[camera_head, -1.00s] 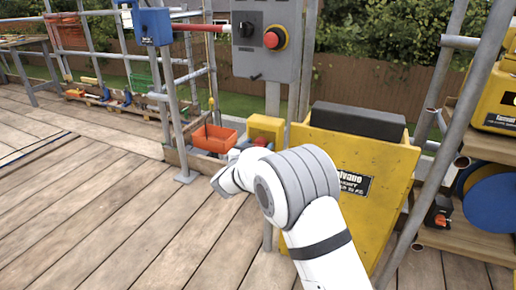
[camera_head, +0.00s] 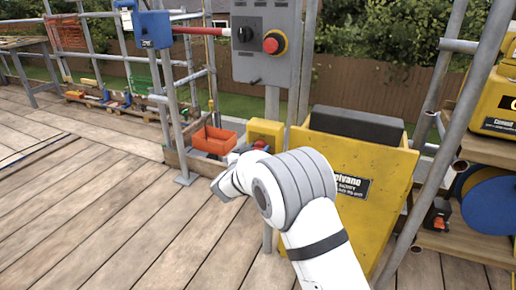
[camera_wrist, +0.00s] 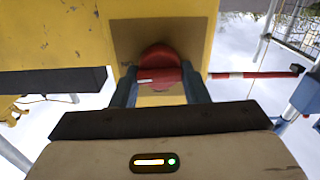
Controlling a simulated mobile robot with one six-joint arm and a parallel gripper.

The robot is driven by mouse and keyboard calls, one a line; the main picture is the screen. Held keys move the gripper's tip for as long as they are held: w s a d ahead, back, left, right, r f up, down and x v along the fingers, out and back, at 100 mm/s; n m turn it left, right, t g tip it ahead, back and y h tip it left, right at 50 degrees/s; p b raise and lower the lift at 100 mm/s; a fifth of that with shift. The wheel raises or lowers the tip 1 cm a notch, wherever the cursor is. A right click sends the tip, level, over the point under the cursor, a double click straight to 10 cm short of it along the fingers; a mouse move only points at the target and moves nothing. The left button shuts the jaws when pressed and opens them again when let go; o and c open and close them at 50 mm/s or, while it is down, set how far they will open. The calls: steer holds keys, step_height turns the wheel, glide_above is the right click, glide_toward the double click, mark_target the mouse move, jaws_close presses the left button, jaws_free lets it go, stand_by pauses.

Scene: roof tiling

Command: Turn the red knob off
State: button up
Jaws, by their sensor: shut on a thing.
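A small white mark shows on the knob's near side. My gripper (camera_wrist: 159,82) has one finger on each side of the knob and is shut on it. In the head view the knob (camera_head: 261,145) is a small red spot on the yellow box (camera_head: 266,130), partly hidden by my arm. My gripper is largely hidden there behind my wrist.
A grey control panel (camera_head: 255,68) with a red emergency button (camera_head: 273,43) stands above and behind the box. An orange bin (camera_head: 214,140) is to its left. A large yellow container (camera_head: 372,190) stands right of my arm. The plank floor (camera_head: 90,210) at left is clear.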

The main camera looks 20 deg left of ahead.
steer(key=n+p, duration=0.1)
steer(key=p, duration=0.1)
steer(key=n+p, duration=0.2)
steer(key=p, duration=0.1)
steer(key=shift+r, duration=0.35)
steer(key=n+p, duration=0.2)
steer(key=p, duration=0.1)
steer(key=n+p, duration=0.2)
steer(key=p, duration=0.1)
steer(key=shift+a+f+n, duration=0.15)
steer(key=shift+n, duration=0.15)
steer(key=shift+a+f+n+p, duration=0.1)
steer(key=shift+f+n+p, duration=0.1)
steer(key=shift+n+p, duration=1.8)
steer(key=shift+f+n+p, duration=0.2)
steer(key=shift+n+p, duration=0.85)
steer(key=shift+n, duration=1.75)
steer(key=o, duration=1)
steer(key=shift+c, duration=0.2)
